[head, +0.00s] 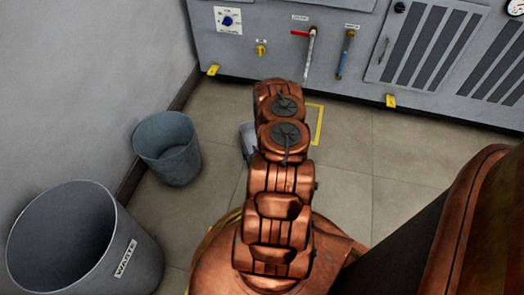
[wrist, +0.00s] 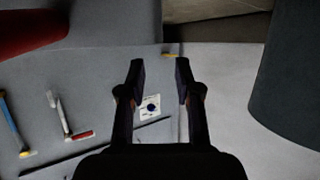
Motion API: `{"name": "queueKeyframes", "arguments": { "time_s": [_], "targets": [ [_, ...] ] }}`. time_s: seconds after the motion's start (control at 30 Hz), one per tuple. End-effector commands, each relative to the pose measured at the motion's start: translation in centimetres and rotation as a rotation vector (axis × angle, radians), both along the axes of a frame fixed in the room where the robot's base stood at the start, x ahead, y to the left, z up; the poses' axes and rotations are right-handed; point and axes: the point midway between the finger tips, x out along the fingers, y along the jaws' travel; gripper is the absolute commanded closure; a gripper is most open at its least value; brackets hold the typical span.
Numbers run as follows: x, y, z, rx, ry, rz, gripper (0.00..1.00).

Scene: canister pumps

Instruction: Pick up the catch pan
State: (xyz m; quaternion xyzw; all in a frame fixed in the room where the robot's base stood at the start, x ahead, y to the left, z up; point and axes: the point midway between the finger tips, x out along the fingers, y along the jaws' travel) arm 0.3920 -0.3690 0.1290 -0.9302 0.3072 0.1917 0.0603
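A small grey-blue object (head: 247,138) on the floor shows just left of my arm in the head view. My arm hides most of it, so I cannot tell for sure that it is the catch pan. No catch pan is clear in the wrist view. My gripper (wrist: 160,62) is open in the wrist view, with nothing between its two dark fingers. The grey panel with a blue knob shows beyond them. In the head view my arm hides the gripper.
A grey bin (head: 168,150) and a larger WASTE bin (head: 133,262) stand at left by the wall. The grey machine cabinet (head: 265,55) with red and blue handles runs along the back. A yellow floor outline (head: 319,125) lies right of my arm. Floor further right is clear.

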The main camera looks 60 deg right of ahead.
Motion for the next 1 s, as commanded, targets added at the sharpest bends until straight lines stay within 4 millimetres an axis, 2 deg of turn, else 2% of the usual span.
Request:
{"name": "queueKeyframes", "arguments": {
  "time_s": [0.17, 0.53, 0.8, 1.0],
  "targets": [
    [0.1, -0.2, -0.8, -0.005, -0.016, -0.009, 0.67],
    [2.3, -1.7, -2.0, -0.005, -0.015, -0.008, 0.67],
    [5.0, -3.6, -3.3, -0.008, -0.017, -0.007, 0.67],
    [5.6, -4.0, -3.5, -0.002, -0.012, -0.008, 0.67]
  ]
}}
